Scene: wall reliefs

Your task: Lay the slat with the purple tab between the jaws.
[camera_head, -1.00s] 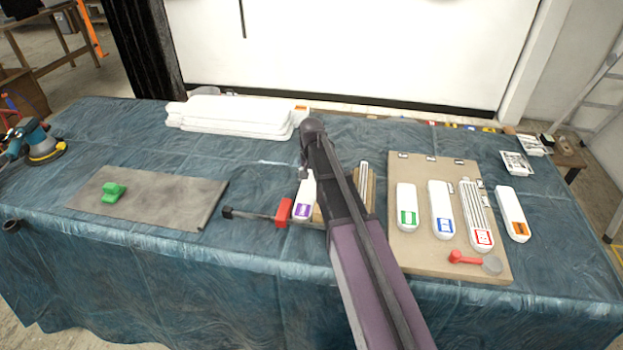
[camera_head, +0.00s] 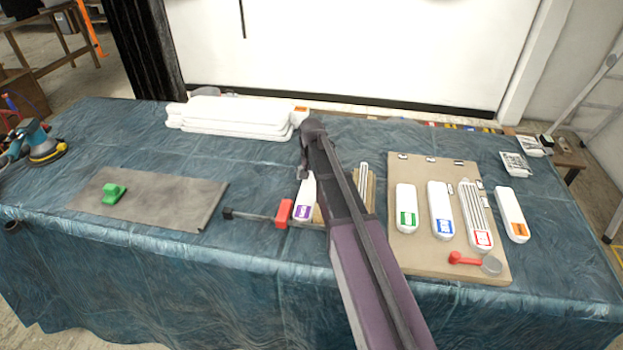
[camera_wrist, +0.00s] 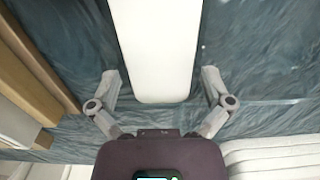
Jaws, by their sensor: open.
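The white slat with the purple tab (camera_head: 304,200) lies on the blue cloth near the table's middle, partly hidden behind my arm in the head view. Its tab faces the front edge. In the wrist view the end of a white slat (camera_wrist: 157,50) lies between the two spread fingers of my gripper (camera_wrist: 163,80), with gaps on both sides. The clamp's red jaw (camera_head: 284,213) and dark bar (camera_head: 250,215) are at the slat's left. A wooden block (camera_wrist: 30,75) stands beside the slat.
A tan board (camera_head: 440,260) at right carries slats with green, blue and red tabs. A slat with an orange tab (camera_head: 512,215) lies right of it. A grey mat (camera_head: 165,205) at left bears a green block (camera_head: 114,194). White slabs (camera_head: 230,115) are stacked at the back.

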